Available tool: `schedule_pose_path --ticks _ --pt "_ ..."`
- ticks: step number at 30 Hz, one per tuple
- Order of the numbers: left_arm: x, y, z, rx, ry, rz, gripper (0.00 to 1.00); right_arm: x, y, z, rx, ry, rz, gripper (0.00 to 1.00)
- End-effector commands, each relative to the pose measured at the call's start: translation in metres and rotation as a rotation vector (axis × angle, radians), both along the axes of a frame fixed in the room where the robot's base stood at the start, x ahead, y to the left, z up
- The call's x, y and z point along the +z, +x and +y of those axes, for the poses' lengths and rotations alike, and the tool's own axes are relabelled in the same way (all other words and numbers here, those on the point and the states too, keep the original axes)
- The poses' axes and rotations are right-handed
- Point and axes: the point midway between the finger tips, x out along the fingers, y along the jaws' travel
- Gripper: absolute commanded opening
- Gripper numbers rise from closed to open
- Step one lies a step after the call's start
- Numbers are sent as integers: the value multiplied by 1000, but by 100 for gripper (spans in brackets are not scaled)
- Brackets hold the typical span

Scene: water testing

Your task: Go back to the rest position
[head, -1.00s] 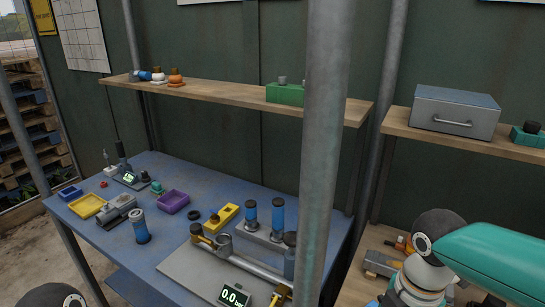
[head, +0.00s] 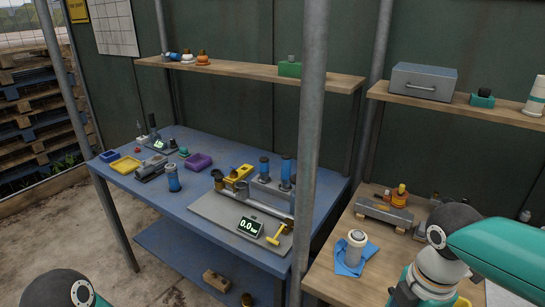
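Neither of my grippers shows in the head view. A dark rounded joint of my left arm (head: 62,290) is at the bottom left edge. My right arm (head: 490,255), teal with a dark joint, comes in at the lower right, in front of the wooden bench (head: 335,270). What either gripper holds, if anything, is out of sight.
A blue table (head: 215,205) carries a grey test rig with a display (head: 250,226), trays and blue cylinders. A grey upright post (head: 312,130) stands between table and bench. A white cylinder on a blue cloth (head: 349,265) is on the bench. Floor at lower left is clear.

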Motion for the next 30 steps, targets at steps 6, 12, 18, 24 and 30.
schedule_pose_path --ticks 6,12,18,24,30 --pt "0 0 0 0 0 0 100 -40 13 19 -119 47 14 77" --pt "0 0 0 0 0 -1 100 -92 21 42 -306 111 38 77" --pt "0 0 0 0 0 0 100 -162 20 67 -594 189 91 77" --pt "0 0 0 0 0 0 100 -262 -10 96 -1124 266 203 77" --pt "0 0 0 0 0 0 100 -331 -55 109 -1673 279 287 77"
